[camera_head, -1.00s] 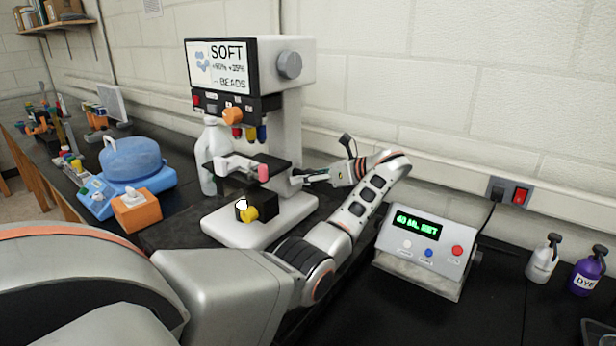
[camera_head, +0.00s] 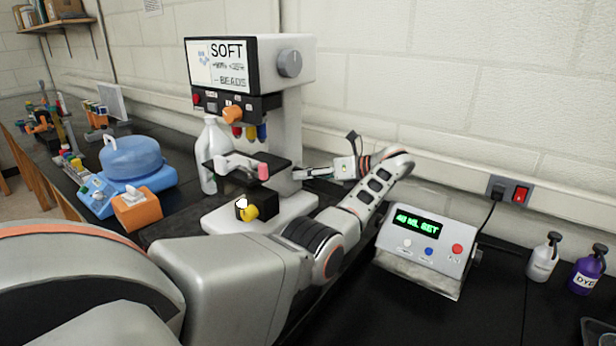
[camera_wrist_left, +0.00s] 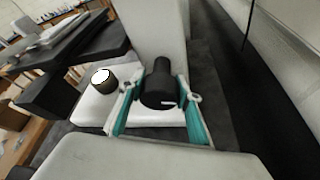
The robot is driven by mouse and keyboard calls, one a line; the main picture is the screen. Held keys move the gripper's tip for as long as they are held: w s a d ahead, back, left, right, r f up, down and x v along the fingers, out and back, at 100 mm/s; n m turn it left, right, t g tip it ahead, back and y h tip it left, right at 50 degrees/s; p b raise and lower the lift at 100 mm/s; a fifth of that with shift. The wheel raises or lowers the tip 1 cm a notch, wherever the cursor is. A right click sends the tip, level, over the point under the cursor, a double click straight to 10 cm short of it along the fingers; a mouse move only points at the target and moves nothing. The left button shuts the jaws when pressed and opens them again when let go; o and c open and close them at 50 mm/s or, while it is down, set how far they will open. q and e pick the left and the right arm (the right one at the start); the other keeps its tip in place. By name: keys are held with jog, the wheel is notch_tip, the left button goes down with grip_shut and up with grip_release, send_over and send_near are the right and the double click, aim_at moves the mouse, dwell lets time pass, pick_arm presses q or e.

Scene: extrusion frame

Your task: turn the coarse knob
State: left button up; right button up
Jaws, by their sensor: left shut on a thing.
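The microscope (camera_head: 290,120) stands on the bench with a white column and base and a dark stage. The coarse knob (camera_wrist_left: 160,84) shows in the left wrist view as a dark stepped cylinder on the side of the column. In the head view I cannot make it out behind the column and fingers. My left gripper (camera_head: 300,174) reaches the microscope's right side. In the left wrist view its teal-padded fingers (camera_wrist_left: 158,112) lie on both sides of the knob, shut on it. My right gripper is in no view.
A grey box with a green display (camera_head: 425,240) stands right of my arm. Small bottles (camera_head: 543,258) are at far right. A blue centrifuge-like device (camera_head: 132,165) and an orange tissue box (camera_head: 137,208) stand left. The wall is close behind the microscope.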

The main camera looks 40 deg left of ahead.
pick_arm(q)
jog(key=shift+r, duration=0.1)
dwell(0.3)
jog(key=o, duration=1.1)
jog(key=shift+v, duration=3.75)
jog(key=shift+w, duration=0.1)
